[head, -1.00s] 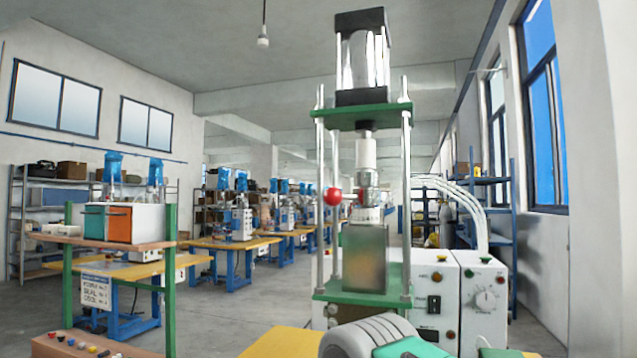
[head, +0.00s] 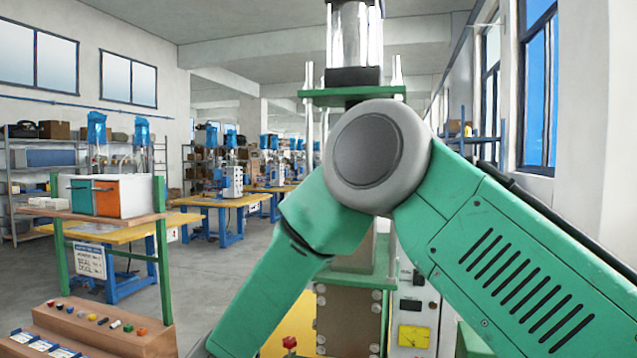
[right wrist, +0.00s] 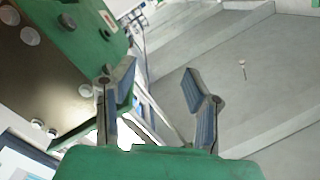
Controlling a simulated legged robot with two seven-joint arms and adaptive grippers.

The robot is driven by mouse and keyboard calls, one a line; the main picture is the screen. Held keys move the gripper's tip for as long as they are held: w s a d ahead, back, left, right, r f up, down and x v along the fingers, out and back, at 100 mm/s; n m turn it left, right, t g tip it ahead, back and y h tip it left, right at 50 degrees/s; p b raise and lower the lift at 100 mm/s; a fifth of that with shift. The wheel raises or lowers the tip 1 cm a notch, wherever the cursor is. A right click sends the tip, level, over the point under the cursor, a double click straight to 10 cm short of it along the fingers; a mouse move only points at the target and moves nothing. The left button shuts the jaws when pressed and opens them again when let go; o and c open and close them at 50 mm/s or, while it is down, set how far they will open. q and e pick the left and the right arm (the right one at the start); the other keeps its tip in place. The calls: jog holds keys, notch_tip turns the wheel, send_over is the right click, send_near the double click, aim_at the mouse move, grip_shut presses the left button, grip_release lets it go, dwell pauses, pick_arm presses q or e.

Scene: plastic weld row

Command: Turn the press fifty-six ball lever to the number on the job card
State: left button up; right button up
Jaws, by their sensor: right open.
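The press (head: 352,92) with green plates stands ahead in the head view. My raised right arm covers its middle, so the ball lever and its red ball are hidden there. In the right wrist view my right gripper (right wrist: 160,68) is open, with nothing between its fingers. No ball lever can be made out in that view. My left gripper is out of view. I cannot pick out the job card.
A white control box with a yellow meter (head: 413,337) stands right of the press base. A small red knob (head: 289,342) shows at the front. At left are a wooden stepped rack with small coloured parts (head: 90,318), a printed sign (head: 90,262) and yellow-topped tables.

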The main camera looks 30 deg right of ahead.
jog(key=s+a+r+m+g+h, duration=0.15)
jog(key=s+r+m+g, duration=0.25)
jog(key=r+m, duration=0.55)
jog(key=s+r+m+g+h, duration=0.3)
jog(key=s+r+m+g, duration=0.15)
jog(key=r, duration=1.05)
jog(key=p+x, duration=0.1)
jog(key=x, duration=0.3)
jog(key=p+x, duration=0.1)
jog(key=x, duration=0.3)
jog(key=p+x, duration=0.1)
jog(key=x, duration=0.3)
jog(key=shift+w+d+r, duration=0.1)
jog(key=shift+w, duration=0.25)
jog(key=shift+w+d, duration=0.2)
jog(key=shift+d, duration=0.3)
jog(key=shift+a, duration=0.1)
grip_shut()
